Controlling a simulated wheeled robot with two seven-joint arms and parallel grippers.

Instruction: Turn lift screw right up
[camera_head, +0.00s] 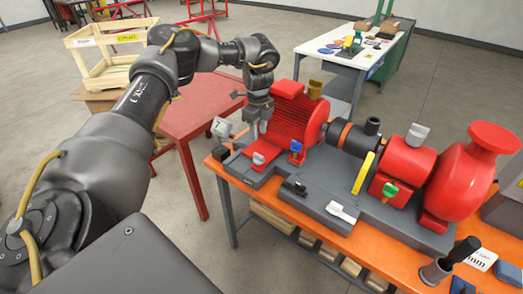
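The red ribbed motor (290,113) sits at the left end of the grey skid base (318,187). Small fittings stand at its foot: a blue-topped one (295,147) and a white-topped one (258,158). I cannot tell which of them, if either, is the right lift screw. My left gripper (258,131) points down beside the motor's left end, above the white-topped fitting and apart from it. Its fingers are too small to tell whether they are open or shut. My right gripper is not in view.
The skid stands on an orange-topped bench (350,243). A dark coupling (352,137), a yellow plate (363,173) and a red pump (463,180) lie to the right. A red table (193,105) stands behind my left arm. A white-topped table (345,48) is at the back.

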